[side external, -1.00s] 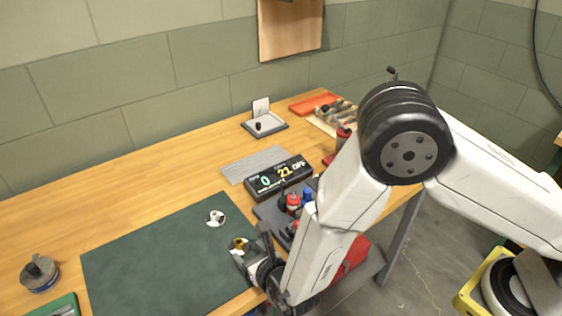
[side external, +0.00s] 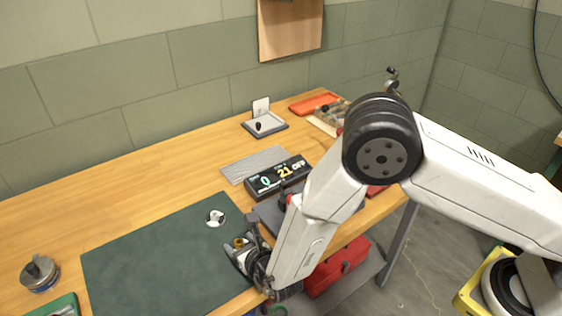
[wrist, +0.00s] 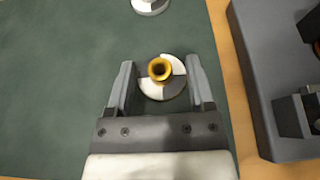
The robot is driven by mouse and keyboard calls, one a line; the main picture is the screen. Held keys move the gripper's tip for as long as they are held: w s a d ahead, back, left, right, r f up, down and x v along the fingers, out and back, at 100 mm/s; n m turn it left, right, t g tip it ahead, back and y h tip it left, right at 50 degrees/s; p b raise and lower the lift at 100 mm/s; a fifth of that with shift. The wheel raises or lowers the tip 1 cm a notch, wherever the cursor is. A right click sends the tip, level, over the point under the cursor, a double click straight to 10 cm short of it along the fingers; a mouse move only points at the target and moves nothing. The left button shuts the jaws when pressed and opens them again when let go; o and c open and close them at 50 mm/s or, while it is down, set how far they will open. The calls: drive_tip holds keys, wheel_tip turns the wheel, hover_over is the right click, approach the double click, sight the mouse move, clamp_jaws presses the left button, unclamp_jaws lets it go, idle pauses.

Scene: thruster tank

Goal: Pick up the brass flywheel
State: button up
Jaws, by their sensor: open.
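The brass flywheel (wrist: 160,70) is a small gold ring-shaped piece with a dark centre. It sits on a round disc with white and grey sectors (wrist: 176,87) on the dark green mat (wrist: 55,80). My gripper (wrist: 160,64) is open, with one finger on each side of the disc and flywheel. Gaps show between the fingers and the brass, so it is not gripped. In the side view the flywheel (side external: 239,242) shows as a small gold spot at my gripper (side external: 238,253), partly hidden by the fingers.
A second white-and-grey disc (side external: 216,217) lies farther back on the mat. A black display box (side external: 278,177) and a dark tray (side external: 269,213) stand to the right. A grey round container (side external: 40,274) is far left. The mat's left part is clear.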

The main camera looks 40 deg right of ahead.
drive_tip(key=shift+c, duration=0.2)
clamp_jaws()
drive_tip(key=shift+r, duration=0.2)
drive_tip(key=shift+r, duration=0.9)
drive_tip(key=s+d+r, duration=0.6)
drive_tip(key=s+r, duration=0.4)
drive_tip(key=s, duration=0.2)
drive_tip(key=shift+s+r, duration=0.4)
drive_tip(key=shift+w, duration=0.2)
